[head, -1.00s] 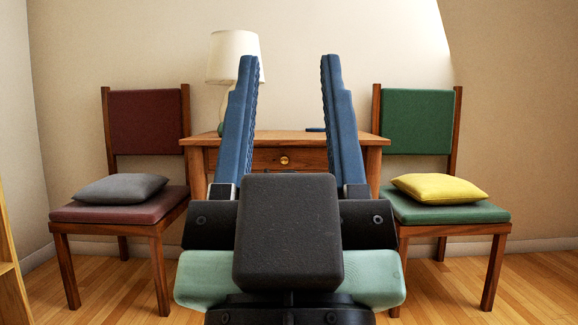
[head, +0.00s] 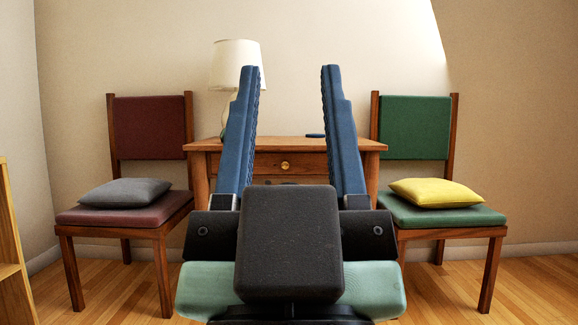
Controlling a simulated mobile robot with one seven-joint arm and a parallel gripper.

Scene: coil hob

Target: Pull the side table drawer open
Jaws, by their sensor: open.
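The wooden side table (head: 290,145) stands against the wall, straight ahead in the head view. Its drawer (head: 304,164) has a round brass knob (head: 285,165) and appears shut. The knob shows in the gap between the fingers of my gripper (head: 290,70). My gripper is open and empty, with two blue ridged fingers spread wide. It is in front of the table, and the distance from the fingertips to the drawer is hard to tell. My gripper's dark body hides the lower part of the table.
A chair with a dark red seat (head: 95,215) and grey cushion (head: 125,192) stands left of the table. A green chair (head: 450,215) with a yellow cushion (head: 443,192) stands right. A lamp (head: 236,66) is on the table. A wooden shelf edge (head: 10,240) is at far left.

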